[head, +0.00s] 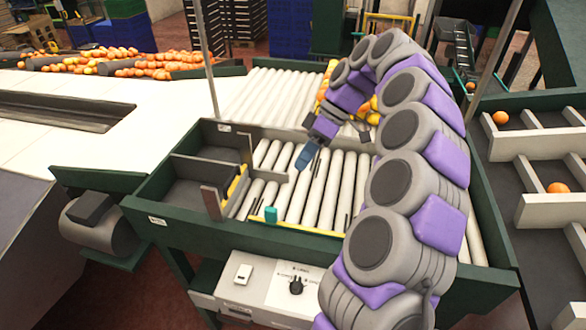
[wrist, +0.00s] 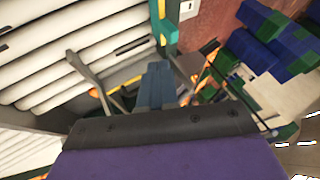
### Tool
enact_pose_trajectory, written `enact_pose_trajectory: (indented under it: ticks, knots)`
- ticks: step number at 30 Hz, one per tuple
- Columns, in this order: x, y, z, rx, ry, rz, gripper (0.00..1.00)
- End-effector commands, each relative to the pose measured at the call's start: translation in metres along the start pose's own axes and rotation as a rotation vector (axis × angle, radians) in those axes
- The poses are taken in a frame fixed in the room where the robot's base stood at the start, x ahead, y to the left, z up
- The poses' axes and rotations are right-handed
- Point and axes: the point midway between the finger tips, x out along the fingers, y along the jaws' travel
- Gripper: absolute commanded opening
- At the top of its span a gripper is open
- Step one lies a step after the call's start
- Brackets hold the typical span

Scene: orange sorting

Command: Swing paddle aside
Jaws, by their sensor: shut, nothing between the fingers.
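My gripper (head: 306,157) has blue fingers and is above the white rollers, near the middle of the green-framed roller table. The fingers are together with nothing between them; in the wrist view the gripper (wrist: 157,75) points up the picture. A thin grey bar (head: 270,174) lies across the rollers just left of my gripper, apparently the paddle, though I cannot be sure. A teal block (head: 271,214) stands at the front edge of the rollers, beside a yellow strip (head: 300,228). A teal piece (wrist: 166,32) also shows ahead of the fingers. Contact with the gripper cannot be told.
Dark bins (head: 195,180) with grey and yellow dividers are left of the rollers (head: 325,190). A control box (head: 275,285) is below the front edge. Oranges (head: 155,65) lie at the back left, and a few sit in side channels at right (head: 558,188). My arm hides the rollers' right part.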

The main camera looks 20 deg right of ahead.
Motion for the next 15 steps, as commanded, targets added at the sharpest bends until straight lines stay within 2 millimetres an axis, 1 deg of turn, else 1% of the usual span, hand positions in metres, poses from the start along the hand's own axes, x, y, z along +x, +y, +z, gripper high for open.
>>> enact_pose_trajectory:
  ticks: [1,15]
  knots:
    - [-0.009,-0.002,-0.002,0.003,0.0,0.001,0.0]
    - [-0.052,-0.001,-0.001,0.002,0.0,-0.001,0.0]
